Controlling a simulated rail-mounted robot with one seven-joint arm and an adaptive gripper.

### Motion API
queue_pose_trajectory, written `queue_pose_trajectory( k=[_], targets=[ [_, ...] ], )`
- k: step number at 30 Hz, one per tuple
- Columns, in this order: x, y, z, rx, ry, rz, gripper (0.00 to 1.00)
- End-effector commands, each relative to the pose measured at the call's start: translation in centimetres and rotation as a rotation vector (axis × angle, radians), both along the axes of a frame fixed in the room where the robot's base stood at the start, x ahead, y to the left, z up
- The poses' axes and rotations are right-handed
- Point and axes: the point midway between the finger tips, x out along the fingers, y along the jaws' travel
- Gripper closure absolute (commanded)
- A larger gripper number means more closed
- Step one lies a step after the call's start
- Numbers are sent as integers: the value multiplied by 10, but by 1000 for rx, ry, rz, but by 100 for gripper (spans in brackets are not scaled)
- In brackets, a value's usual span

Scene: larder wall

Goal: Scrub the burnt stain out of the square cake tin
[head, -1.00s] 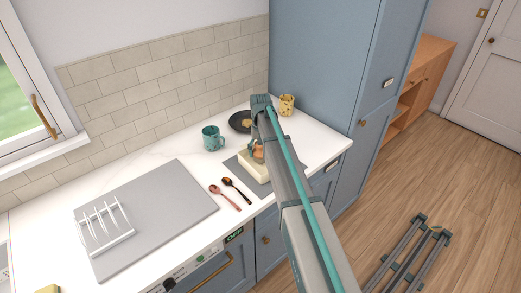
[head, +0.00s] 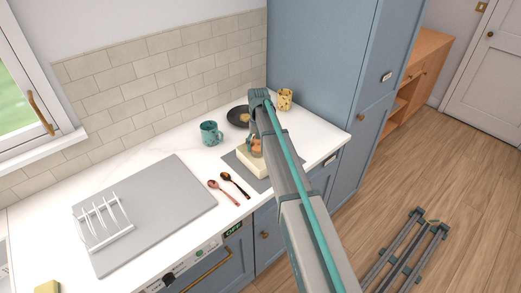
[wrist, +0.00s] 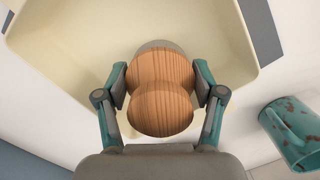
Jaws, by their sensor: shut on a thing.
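The square cake tin (head: 246,160) is cream and sits on a grey mat on the worktop. It fills much of the wrist view (wrist: 60,45), open side up. My gripper (wrist: 161,85) is shut on a scrubber (wrist: 163,108) with a rounded wooden handle, one teal finger on each side. A grey edge of the scrubber shows beyond the wood. The scrubber (head: 257,147) is over the inside of the tin; I cannot tell whether it touches the floor. I cannot make out the stain; the scrubber and gripper hide part of the tin.
A teal mug (head: 210,134) stands left of the tin; a dark pan (head: 236,116) is behind it. A yellow patterned cup (head: 285,98) is by the tall blue cupboard (head: 315,60). A white rack (head: 103,222) stands on a grey board.

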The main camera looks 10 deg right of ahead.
Motion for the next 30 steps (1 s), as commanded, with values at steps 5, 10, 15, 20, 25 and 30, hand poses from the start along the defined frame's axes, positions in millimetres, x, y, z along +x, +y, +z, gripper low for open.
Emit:
queue_pose_trajectory(
  k=[5, 10, 15, 20, 25, 30],
  targets=[
    [0, 0, 24, 0, -3, 0, 70],
    [0, -1, 39, 0, -2, -1, 70],
    [0, -1, 54, 0, -2, -1, 70],
    [0, -1, 66, -1, -3, -1, 70],
    [0, -1, 68, 0, -2, -1, 70],
    [0, -1, 68, 0, -2, -1, 70]
  ],
)
